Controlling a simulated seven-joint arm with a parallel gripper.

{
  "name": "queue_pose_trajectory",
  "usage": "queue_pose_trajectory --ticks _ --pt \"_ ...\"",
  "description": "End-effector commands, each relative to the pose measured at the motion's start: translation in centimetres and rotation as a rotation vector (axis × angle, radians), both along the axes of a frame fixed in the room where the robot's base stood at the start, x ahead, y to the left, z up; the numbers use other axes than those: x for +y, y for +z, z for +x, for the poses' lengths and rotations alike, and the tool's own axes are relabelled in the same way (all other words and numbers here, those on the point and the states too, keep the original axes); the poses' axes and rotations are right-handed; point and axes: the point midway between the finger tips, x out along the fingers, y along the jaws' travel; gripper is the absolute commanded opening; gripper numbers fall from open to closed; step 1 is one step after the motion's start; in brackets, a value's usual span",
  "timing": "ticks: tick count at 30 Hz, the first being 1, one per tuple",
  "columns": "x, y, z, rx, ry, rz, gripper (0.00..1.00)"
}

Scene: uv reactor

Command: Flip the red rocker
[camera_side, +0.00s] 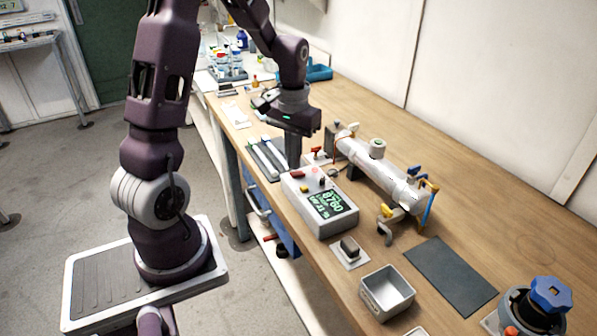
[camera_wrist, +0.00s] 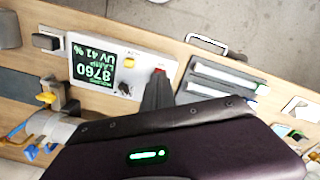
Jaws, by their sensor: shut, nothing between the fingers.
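The red rocker (camera_side: 297,174) is on the top face of a white control box (camera_side: 334,225), at its far-left end. In the wrist view the red rocker (camera_wrist: 160,70) shows as a small red patch, partly hidden by my fingers. My gripper (camera_side: 293,166) is shut and empty, pointing down at that end of the box. In the wrist view its fingertips (camera_wrist: 158,78) overlap the rocker's edge. I cannot tell whether they touch it. Which way the rocker is tipped is too small to tell.
The box also bears a green-lit display (camera_side: 334,201), a yellow button (camera_side: 304,188) and a black knob (camera_side: 322,182). A white cylindrical reactor (camera_side: 375,170) lies behind it. A metal bin (camera_side: 387,291) and a dark mat (camera_side: 450,275) are at the right.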

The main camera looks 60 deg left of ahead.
Motion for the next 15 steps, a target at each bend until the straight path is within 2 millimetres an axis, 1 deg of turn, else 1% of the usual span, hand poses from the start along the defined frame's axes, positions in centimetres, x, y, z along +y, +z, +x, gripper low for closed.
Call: queue_pose_trajectory --ticks 15 --pt "0.00 -0.81 0.00 0.001 0.000 -0.001 0.00"
